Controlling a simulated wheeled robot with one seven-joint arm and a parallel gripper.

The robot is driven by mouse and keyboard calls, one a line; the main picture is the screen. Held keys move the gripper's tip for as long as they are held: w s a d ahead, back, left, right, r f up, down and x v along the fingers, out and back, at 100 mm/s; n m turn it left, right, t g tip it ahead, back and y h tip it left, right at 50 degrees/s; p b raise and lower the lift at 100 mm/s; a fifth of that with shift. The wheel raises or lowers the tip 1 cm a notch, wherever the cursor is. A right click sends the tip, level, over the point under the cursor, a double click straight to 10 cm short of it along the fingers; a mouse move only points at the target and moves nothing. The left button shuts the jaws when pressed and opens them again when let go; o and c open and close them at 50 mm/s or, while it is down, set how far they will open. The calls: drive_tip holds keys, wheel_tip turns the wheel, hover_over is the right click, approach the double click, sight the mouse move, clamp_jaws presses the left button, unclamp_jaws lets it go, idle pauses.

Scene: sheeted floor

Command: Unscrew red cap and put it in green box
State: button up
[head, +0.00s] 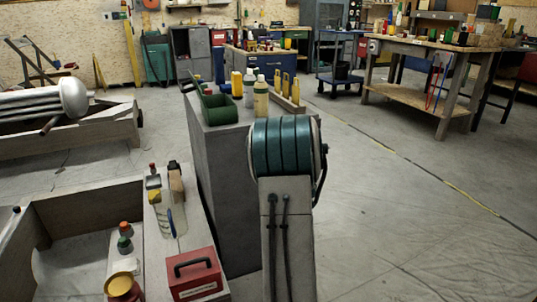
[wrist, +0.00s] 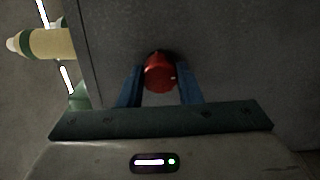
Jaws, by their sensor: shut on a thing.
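In the wrist view the red cap (wrist: 159,73) sits between the two blue fingers of my gripper (wrist: 160,84), which is shut on it. A dark grey surface lies behind the cap. Whatever is under the cap is hidden, so I cannot tell whether it is still on a bottle. The green box (head: 218,109) stands open-topped on the grey cabinet in the head view. Part of a green thing, perhaps this box, shows at the left of the wrist view (wrist: 79,97). In the head view my gripper and this cap are hidden behind my arm.
A cream bottle (head: 261,99) stands beside the green box and shows in the wrist view (wrist: 45,44). A yellow container (head: 237,84) and a yellow-pronged rack (head: 287,103) are close by. A red toolbox (head: 194,274) sits on the low bench. Open floor lies right.

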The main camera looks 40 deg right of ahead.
drive_tip(key=o, duration=1.2)
drive_tip(key=shift+c, duration=1)
drive_tip(key=m+p, duration=0.5)
drive_tip(key=m, duration=1.4)
drive_tip(key=shift+m+p, duration=0.3)
